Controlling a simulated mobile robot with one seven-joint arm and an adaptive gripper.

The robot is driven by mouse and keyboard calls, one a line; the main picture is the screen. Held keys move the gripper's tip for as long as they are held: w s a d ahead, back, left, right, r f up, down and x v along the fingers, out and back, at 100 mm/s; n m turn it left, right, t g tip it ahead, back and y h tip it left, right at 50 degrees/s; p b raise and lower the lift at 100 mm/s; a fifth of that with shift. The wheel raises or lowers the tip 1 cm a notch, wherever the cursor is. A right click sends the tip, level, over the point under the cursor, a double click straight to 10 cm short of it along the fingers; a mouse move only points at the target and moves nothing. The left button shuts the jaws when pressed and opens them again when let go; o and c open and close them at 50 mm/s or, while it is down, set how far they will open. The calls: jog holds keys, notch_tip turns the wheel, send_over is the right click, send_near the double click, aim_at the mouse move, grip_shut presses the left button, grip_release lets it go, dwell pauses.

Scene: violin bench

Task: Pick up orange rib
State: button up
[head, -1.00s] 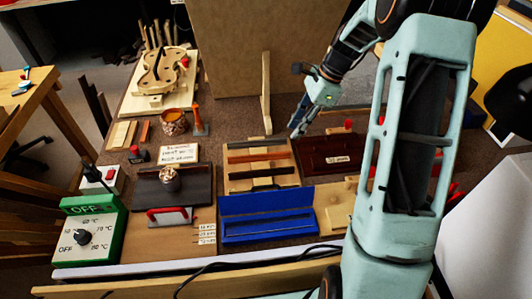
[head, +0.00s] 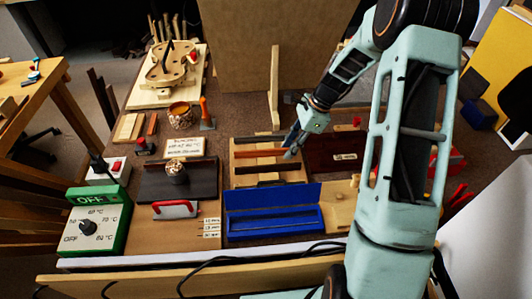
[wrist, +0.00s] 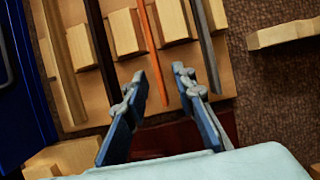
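The orange rib (head: 260,153) is a thin strip lying across a pale wooden rack (head: 238,168) at the middle of the bench. It also shows in the wrist view (wrist: 150,45), where it runs down between my fingertips in the picture. My gripper (head: 291,150) is at the right end of the rib in the head view. In the wrist view my gripper (wrist: 160,85) is open, with one finger on each side of the rib's line. I cannot tell how high the fingers are above the rib.
Dark strips lie on the same rack on both sides of the rib, one near the right finger in the wrist view (wrist: 204,45). A blue open case (head: 272,220) lies in front of the rack. A dark red panel (head: 325,158) lies to the right.

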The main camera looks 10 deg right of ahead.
grip_shut()
jog(key=shift+r, duration=0.15)
